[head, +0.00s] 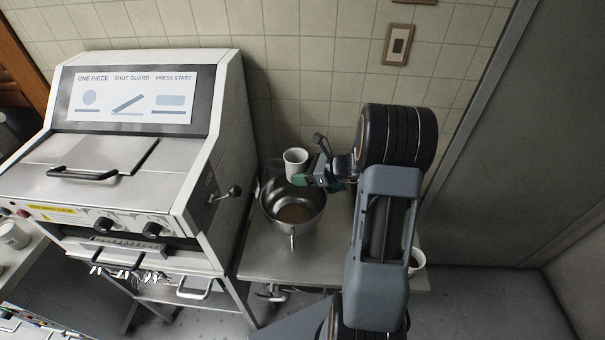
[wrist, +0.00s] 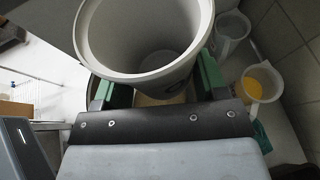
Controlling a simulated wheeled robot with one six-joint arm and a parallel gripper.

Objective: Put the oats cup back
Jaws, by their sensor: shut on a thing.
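A white cup (head: 295,158), taken as the oats cup, is held in my gripper (head: 311,172) near the far rim of a steel bowl (head: 310,225). In the wrist view the cup (wrist: 140,68) sits between the green finger pads of my gripper (wrist: 156,84). Its inside looks empty. A dark mark shows low on its side, too cut off to read. The bowl has brownish contents at its bottom. Whether the cup is over the bowl or behind it is hard to tell.
The bowl stands on a steel table (head: 262,262) between a large machine (head: 130,150) and a grey wall panel. Another white cup (head: 417,262) is partly hidden by my arm. The wrist view shows a container with yellow contents (wrist: 252,90) and a pale jug (wrist: 232,28) at right.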

